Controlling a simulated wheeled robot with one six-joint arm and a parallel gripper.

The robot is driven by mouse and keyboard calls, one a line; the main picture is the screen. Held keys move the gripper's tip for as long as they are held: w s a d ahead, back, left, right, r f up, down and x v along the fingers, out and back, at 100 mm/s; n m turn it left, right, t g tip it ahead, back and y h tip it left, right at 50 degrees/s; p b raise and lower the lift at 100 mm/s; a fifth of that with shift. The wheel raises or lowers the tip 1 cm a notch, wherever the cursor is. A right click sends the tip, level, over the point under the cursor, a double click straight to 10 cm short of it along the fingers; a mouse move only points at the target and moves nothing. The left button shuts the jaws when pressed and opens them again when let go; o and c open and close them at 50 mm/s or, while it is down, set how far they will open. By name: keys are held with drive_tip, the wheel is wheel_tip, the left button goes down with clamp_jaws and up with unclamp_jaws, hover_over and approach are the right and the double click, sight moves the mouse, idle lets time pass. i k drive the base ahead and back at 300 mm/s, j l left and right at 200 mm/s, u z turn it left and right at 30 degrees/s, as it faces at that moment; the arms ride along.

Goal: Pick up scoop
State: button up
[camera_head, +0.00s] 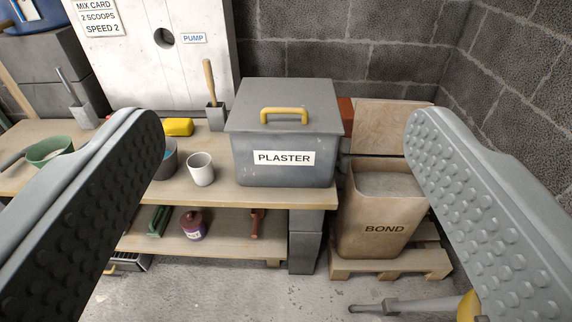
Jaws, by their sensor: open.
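I cannot make out for certain which thing is the scoop. A wooden handle (208,82) stands upright out of a small grey box-shaped piece (216,116) on the bench, left of the plaster bin. A similar grey piece with a grey handle (70,90) stands farther left. The plaster bin (245,148) is grey, with its lid on and a yellow handle (284,115) on top. My gripper (285,125) is open and empty, its two studded grey fingers wide apart in the foreground. The left finger hides part of the bench.
A white cup (201,172), yellow block (178,127) and green bowl (45,152) are on the bench (260,197). The lower shelf (225,248) holds several items. An open bond sack (350,215) stands on a pallet (395,265). A grey rod (385,305) lies on the floor.

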sight(5, 166)
drive_tip(key=u, duration=1.5)
drive_tip(key=z, duration=2.25)
drive_tip(key=u, duration=2.25)
